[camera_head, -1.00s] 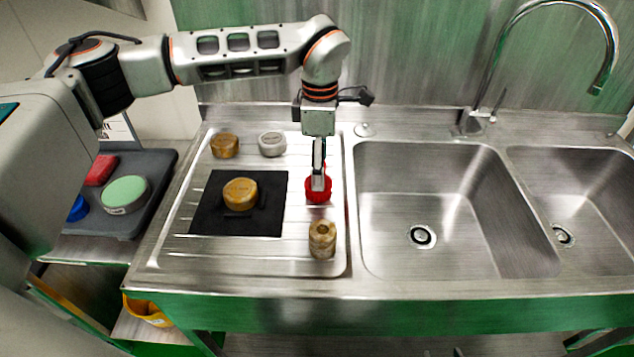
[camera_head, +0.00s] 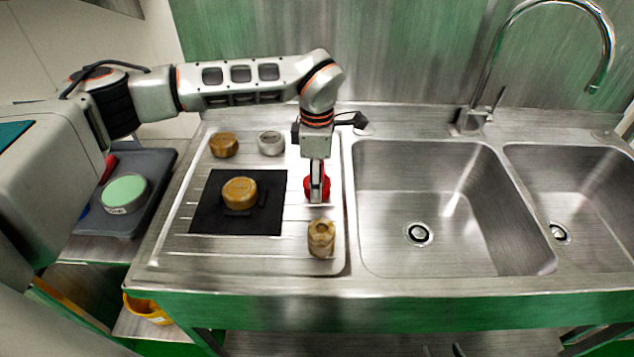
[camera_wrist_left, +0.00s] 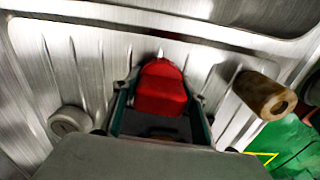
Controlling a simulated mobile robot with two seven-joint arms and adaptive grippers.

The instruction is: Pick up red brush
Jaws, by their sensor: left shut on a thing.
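The red brush (camera_head: 325,186) is on the ribbed steel drainboard (camera_head: 190,250), left of the sink. In the head view, the arm from the left reaches over it, and my left gripper (camera_head: 316,196) points straight down at it and partly hides it. In the left wrist view, the red brush (camera_wrist_left: 160,90) sits between the two fingers of my left gripper (camera_wrist_left: 160,118), which is shut on it. The brush's underside is hidden. I cannot see my right gripper in either view.
A black mat (camera_head: 210,215) with a wooden round piece (camera_head: 239,192) lies left. Another wooden piece (camera_head: 223,145) and a grey one (camera_head: 271,143) stand behind. Two sink basins (camera_head: 450,200) lie right.

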